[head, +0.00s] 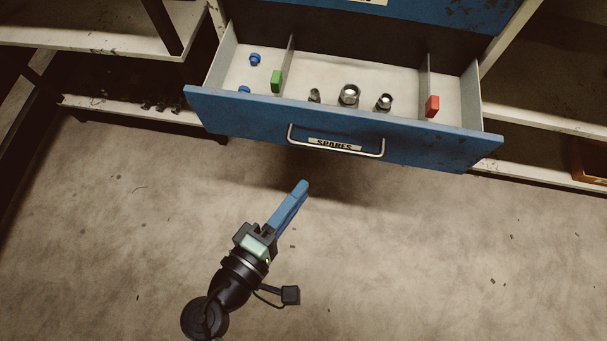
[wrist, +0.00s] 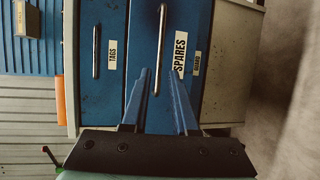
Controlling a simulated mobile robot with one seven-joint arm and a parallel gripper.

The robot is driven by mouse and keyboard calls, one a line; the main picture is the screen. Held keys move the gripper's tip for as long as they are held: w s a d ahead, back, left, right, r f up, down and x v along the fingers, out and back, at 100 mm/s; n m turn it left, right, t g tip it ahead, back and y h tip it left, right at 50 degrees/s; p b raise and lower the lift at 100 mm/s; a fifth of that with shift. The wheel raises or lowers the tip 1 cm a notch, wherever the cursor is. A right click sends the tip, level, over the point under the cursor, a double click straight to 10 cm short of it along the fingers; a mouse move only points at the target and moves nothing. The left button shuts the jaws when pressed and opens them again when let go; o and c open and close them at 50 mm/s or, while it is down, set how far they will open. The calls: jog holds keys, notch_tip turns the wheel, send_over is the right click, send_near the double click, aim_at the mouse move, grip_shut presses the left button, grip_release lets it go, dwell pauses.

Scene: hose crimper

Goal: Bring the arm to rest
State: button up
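My gripper (head: 302,185) hangs over the floor in front of the open blue drawer (head: 235,118) labelled SPARES, apart from its front and handle (head: 338,150). In the wrist view my gripper's two blue fingers (wrist: 159,74) stand apart with a gap between them and hold nothing. They point toward the SPARES drawer front (wrist: 142,40), whose long handle (wrist: 160,50) shows beyond the tips. My arm reaches in from the bottom of the head view.
The drawer holds blue pieces (head: 254,59), a green block (head: 277,81), metal fittings (head: 349,95) and a red block (head: 432,106) between dividers. Shelves (head: 130,110) stand on both sides. An orange-brown box (head: 590,160) sits at far right. The floor around my gripper is mostly clear.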

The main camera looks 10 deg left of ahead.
dwell(0.5)
jog(key=w+d+r+m+t, duration=0.25)
jog(key=w+r+m, duration=0.65)
jog(key=w+r, duration=0.8)
notch_tip(320, 180, up, 14)
jog(key=d+f+m+t+y, duration=0.1)
jog(key=d+m+t, duration=0.1)
jog(key=m, duration=0.1)
jog(key=s+r+m+t+y+p, duration=0.1)
jog(key=s+r+t+y, duration=0.3)
jog(key=r, duration=1.1)
jog(key=s+r+m+t+y+p, duration=0.1)
jog(key=s+r+t, duration=0.4)
jog(key=r, duration=1)
notch_tip(320, 180, up, 31)
jog(key=p, duration=3.2)
notch_tip(320, 180, down, 56)
jog(key=w+a+b, duration=0.1)
jog(key=b, duration=5.5)
jog(key=shift+a+r+g, duration=0.15)
jog(key=shift+g, duration=0.3)
